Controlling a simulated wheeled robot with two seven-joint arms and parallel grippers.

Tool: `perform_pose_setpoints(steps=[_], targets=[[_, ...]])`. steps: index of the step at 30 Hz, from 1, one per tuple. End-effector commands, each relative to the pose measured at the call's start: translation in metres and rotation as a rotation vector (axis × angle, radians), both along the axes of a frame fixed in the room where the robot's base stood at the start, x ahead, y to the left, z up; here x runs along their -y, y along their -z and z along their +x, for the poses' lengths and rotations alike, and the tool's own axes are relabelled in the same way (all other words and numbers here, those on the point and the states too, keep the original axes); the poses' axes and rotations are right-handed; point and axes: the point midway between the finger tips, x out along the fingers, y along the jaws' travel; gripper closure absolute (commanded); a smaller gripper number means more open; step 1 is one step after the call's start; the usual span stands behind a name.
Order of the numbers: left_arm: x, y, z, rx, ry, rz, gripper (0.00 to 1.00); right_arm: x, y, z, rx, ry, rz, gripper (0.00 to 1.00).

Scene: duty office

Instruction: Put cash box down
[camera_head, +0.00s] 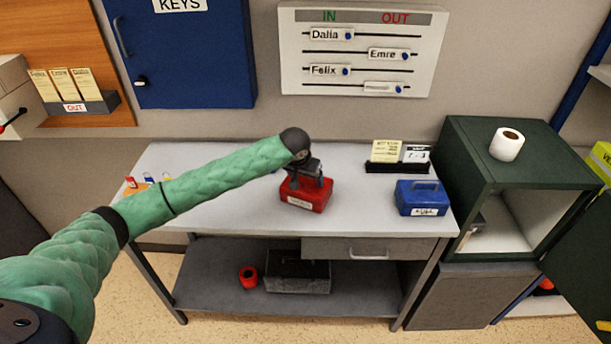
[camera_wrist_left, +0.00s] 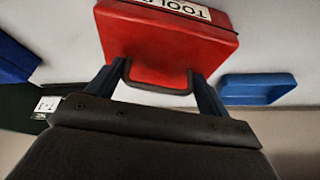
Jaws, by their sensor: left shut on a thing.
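A red box (camera_head: 305,196) with a white label and a dark handle is at the middle of the grey desk (camera_head: 225,165). My left gripper (camera_head: 306,178) is above it, shut on its handle. In the left wrist view the red box (camera_wrist_left: 165,45) is upright between the fingers (camera_wrist_left: 160,88), with part of a label reading "TOOL". I cannot tell whether its base touches the desk. A blue box (camera_head: 422,198) with a handle and white label stands on the desk's right end. My right gripper is out of view.
A card holder (camera_head: 397,167) is at the desk's back. A grey box (camera_head: 297,273) and red roll (camera_head: 248,277) are on the lower shelf.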

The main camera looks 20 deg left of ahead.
Motion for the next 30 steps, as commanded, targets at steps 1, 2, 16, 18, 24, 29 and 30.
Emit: perform_pose_setpoints(steps=[1,2,16,18,24,29,30], targets=[[0.0,-0.002,0.001,0.003,0.0,-0.001,0.91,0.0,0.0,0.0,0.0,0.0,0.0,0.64],[0.0,-0.002,0.001,0.003,0.0,-0.001,0.91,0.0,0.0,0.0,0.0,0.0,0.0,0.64],[0.0,0.001,0.0,0.0,0.0,0.0,0.0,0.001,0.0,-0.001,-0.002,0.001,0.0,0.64],[0.0,-0.001,0.0,0.001,0.0,-0.001,0.0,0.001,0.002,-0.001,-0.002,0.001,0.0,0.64],[0.0,-0.021,-0.009,0.003,0.001,-0.002,0.0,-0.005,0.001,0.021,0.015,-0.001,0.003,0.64],[-0.002,-0.05,-0.021,0.004,0.0,-0.001,0.0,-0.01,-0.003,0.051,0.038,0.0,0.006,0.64],[-0.003,-0.058,-0.024,0.004,0.001,0.0,0.0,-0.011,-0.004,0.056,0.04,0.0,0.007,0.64]])
